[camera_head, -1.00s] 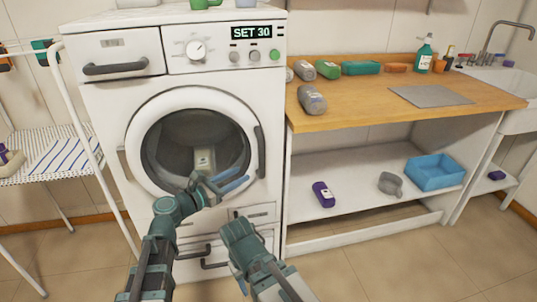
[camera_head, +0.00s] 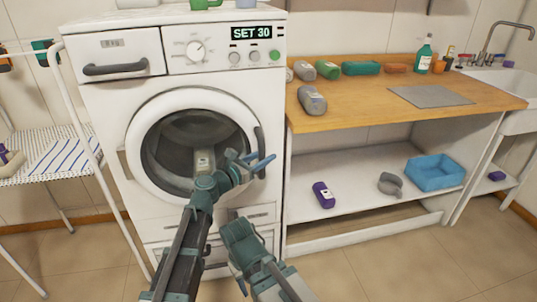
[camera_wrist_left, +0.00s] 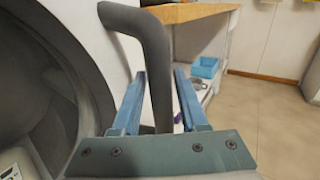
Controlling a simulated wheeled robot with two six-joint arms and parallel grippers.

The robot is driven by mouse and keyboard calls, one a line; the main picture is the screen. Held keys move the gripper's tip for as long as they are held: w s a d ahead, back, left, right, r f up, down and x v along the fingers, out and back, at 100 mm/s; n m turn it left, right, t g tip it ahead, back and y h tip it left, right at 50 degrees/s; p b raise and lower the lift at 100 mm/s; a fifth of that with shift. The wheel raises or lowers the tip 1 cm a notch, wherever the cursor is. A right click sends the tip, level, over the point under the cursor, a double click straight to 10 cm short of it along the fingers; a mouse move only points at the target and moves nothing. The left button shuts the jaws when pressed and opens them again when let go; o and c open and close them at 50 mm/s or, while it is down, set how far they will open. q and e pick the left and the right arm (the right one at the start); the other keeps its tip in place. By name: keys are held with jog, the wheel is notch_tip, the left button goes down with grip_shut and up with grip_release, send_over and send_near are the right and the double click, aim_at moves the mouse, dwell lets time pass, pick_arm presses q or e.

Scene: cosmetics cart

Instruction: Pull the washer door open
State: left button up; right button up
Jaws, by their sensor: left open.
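The washer door (camera_head: 190,95) is a round white ring with a dark window, and it looks shut on the front of the white washer (camera_head: 110,100). Its dark grey handle (camera_head: 260,138) stands upright on the door's right side; it shows large in the left wrist view (camera_wrist_left: 158,60). My left gripper (camera_head: 260,163) is at the handle's lower part, open. In the left wrist view its two blue fingers (camera_wrist_left: 160,105) lie on either side of the handle, with gaps between. My right arm is low in front of the washer; its fingers are not clearly seen.
A wooden counter (camera_head: 370,110) with bottles stands to the right; its lower shelf holds a purple bottle (camera_head: 323,194) and a blue basket (camera_head: 435,173). A drying rack (camera_head: 60,150) stands to the left. A pale labelled object (camera_head: 203,160) shows through the window. Floor is clear at right.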

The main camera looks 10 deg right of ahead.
pick_arm(q)
jog(key=shift+x, duration=1.1)
jog(key=shift+c, duration=0.2)
grip_shut()
jog(key=shift+s, duration=0.1)
dwell(0.4)
